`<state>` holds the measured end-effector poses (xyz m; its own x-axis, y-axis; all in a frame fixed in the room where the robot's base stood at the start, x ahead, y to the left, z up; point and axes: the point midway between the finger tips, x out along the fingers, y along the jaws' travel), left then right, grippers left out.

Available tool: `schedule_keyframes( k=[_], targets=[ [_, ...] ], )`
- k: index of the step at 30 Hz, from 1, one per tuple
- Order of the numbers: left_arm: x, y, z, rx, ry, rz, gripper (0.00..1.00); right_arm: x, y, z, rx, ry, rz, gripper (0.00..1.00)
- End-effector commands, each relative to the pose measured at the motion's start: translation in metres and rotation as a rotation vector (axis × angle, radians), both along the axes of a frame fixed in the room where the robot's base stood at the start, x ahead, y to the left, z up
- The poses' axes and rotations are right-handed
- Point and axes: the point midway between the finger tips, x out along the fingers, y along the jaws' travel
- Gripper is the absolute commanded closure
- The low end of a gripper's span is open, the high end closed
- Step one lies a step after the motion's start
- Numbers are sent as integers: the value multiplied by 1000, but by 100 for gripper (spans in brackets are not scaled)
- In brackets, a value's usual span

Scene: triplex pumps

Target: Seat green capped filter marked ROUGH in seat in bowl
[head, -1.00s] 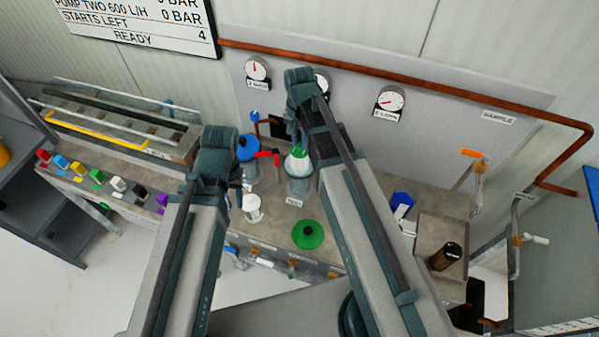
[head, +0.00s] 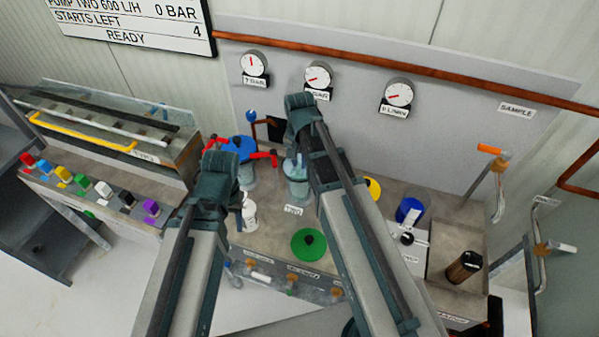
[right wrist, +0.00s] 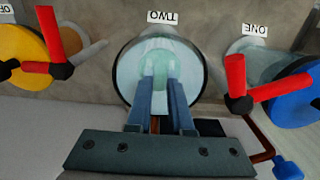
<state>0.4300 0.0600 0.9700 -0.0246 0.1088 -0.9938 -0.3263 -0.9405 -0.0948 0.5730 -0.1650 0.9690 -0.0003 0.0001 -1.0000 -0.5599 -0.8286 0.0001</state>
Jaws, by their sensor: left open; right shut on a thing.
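The glass bowl marked TWO (head: 298,188) stands uncovered on the bench. In the right wrist view I look down into this bowl (right wrist: 125,78). My right gripper (head: 297,160) is over it, its fingers (right wrist: 160,82) reaching down into the mouth. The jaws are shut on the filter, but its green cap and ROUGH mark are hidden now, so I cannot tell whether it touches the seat. My left gripper (head: 241,197) is open, near a small white filter-like piece (head: 249,216) standing on the bench. Its fingers are mostly hidden.
A green lid with a dark knob (head: 309,245) lies in front of the bowl. Bowls with blue (right wrist: 293,95) and yellow (right wrist: 22,58) lids and red handles flank it. A blue cup (head: 409,210) and dark cylinder (head: 463,267) stand right. Gauges (head: 318,76) line the back panel.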

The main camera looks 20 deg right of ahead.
Motion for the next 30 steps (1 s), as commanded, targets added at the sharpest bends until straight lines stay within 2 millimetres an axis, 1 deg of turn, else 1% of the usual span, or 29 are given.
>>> schedule_keyframes(
  k=[1,2,10,14,15,17,18,20,30],
  targets=[
    [0,0,-12,0,0,0,51,0,0,-12,0,0,0,100],
    [0,0,-13,0,0,0,51,0,0,-13,0,0,0,100],
    [0,0,-11,0,0,0,51,0,0,-11,0,0,0,100],
    [0,0,-15,0,0,0,51,0,0,-15,0,0,0,100],
    [0,0,-15,0,0,0,51,0,0,-15,0,0,0,79],
    [0,0,-14,0,0,0,51,0,0,-14,0,0,0,68],
    [0,0,-14,0,0,0,51,0,0,-14,0,0,0,61],
    [0,0,-14,0,0,0,51,0,0,-14,0,0,0,51],
    [0,0,-12,0,0,0,51,0,0,-12,0,0,0,51]
  ],
)
